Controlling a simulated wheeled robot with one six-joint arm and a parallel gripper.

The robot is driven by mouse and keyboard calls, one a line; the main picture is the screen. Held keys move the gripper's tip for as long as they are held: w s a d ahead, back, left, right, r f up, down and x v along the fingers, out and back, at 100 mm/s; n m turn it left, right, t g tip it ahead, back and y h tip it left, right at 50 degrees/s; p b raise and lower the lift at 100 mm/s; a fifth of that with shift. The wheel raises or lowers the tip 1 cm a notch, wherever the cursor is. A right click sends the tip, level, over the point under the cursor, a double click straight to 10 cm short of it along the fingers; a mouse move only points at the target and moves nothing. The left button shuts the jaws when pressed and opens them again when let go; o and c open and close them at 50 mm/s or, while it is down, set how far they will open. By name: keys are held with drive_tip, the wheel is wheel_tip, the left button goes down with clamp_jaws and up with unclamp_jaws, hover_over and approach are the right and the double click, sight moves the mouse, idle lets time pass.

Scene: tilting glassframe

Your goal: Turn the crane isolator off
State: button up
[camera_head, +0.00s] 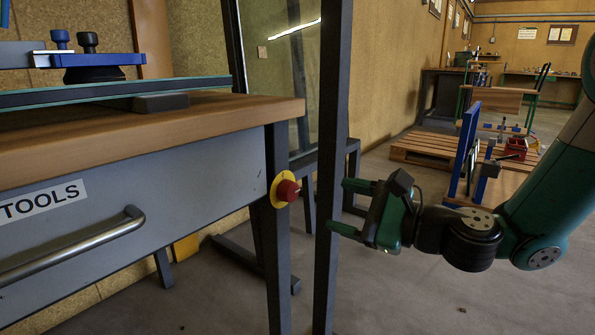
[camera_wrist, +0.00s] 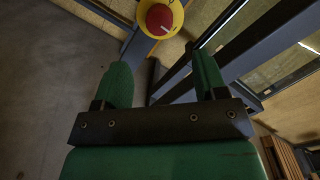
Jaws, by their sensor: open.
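The crane isolator is a red rotary knob (camera_head: 287,191) on a round yellow plate (camera_head: 277,186), fixed to the dark leg at the workbench's right corner. In the wrist view the red knob (camera_wrist: 160,20) shows at the top, ahead of the fingers, with a pale slanted mark on its face; the top of the yellow plate is cut off. My gripper (camera_head: 338,206) is open and empty, to the right of the knob and apart from it. In the wrist view its two green fingers (camera_wrist: 162,65) are spread, with the knob beyond the gap between them.
A dark upright post (camera_head: 331,120) of the glass frame stands between my gripper and the knob in the head view; whether a finger touches it I cannot tell. The workbench drawer (camera_head: 150,195) has a bar handle (camera_head: 75,245). A pallet (camera_head: 425,148) stands behind.

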sight(294, 192)
drive_tip(key=b+x, duration=0.1)
drive_tip(key=x, duration=0.7)
drive_tip(key=shift+a+f+b, duration=0.1)
drive_tip(key=shift+a+b, duration=0.05)
drive_tip(key=shift+b, duration=0.15)
drive_tip(key=shift+w+a, duration=0.4)
drive_tip(key=shift+a, duration=0.05)
drive_tip(key=c, duration=0.9)
